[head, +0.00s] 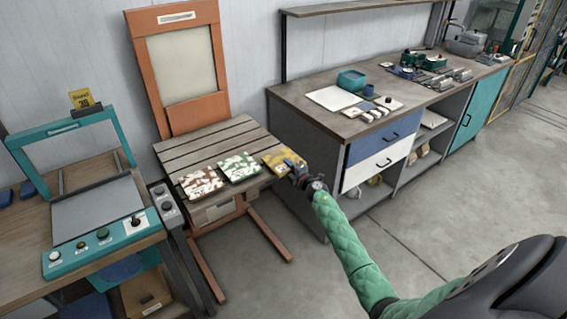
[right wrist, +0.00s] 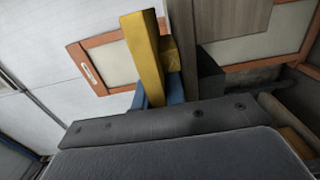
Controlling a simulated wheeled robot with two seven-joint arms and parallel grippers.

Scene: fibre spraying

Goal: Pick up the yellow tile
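The yellow tile (head: 279,158), marked with a pale pattern, is at the right end of a row of three tiles by the slatted wooden table's (head: 212,144) right edge. My right gripper (head: 291,166) reaches it from the right, at its near right edge. In the right wrist view the yellow tile (right wrist: 143,55) shows edge-on, with blue fingertips (right wrist: 158,92) pressed close on both sides of it. The gripper looks shut on the tile. Whether the tile is clear of the table is hard to tell. My left gripper is not in view.
A red-and-white tile (head: 201,182) and a green-and-white tile (head: 239,167) lie to the left. An orange upright frame (head: 151,62) stands behind. A teal-framed machine (head: 107,245) is at left. A workbench (head: 295,104) with drawers stands at right. Floor in front is clear.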

